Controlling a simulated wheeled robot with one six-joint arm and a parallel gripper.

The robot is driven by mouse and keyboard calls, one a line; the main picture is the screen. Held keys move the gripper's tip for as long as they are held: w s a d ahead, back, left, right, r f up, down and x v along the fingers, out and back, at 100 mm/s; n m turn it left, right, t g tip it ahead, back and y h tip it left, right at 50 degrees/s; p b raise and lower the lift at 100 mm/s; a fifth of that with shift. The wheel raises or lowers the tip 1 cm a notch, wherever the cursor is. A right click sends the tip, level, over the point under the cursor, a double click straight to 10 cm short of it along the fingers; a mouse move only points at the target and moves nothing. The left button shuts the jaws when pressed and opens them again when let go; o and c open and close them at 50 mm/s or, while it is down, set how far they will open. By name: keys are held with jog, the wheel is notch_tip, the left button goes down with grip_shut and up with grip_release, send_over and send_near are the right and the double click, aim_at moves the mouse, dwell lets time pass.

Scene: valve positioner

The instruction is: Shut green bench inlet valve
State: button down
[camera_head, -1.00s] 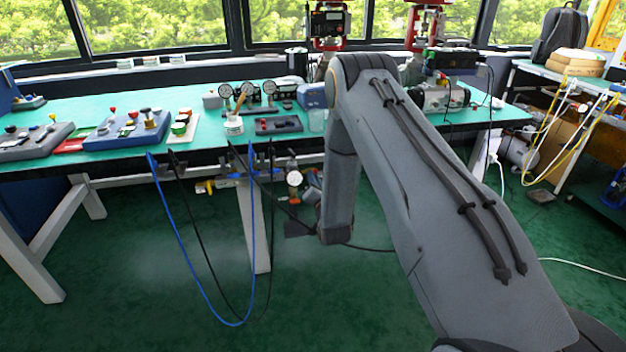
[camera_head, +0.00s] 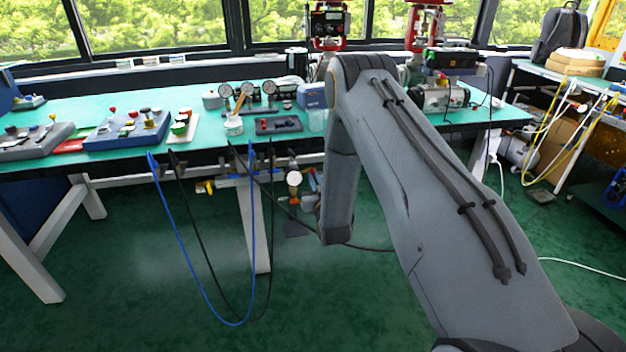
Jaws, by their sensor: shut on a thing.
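Under the front edge of the bench (camera_head: 215,137) hang small pipe fittings with a round white gauge (camera_head: 294,178). A small yellow part (camera_head: 204,187) sits to their left. Small red and blue parts show just right of the gauge, beside my arm. I cannot make out a green valve handle among them. My arm's lower link hangs in front of the right end of these fittings. My gripper's jaws are hidden behind it, so I cannot see what they are on.
Blue and black hoses (camera_head: 202,290) loop from the bench edge down to the floor. A bench leg (camera_head: 255,225) stands behind them. Green floor lies open in front at left.

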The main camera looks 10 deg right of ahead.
dwell(0.3)
jog(key=c, duration=1.9)
grip_release()
jog(key=shift+o, duration=0.2)
jog(key=shift+s, duration=0.1)
jog(key=s, duration=0.7)
jog(key=shift+s, duration=0.3)
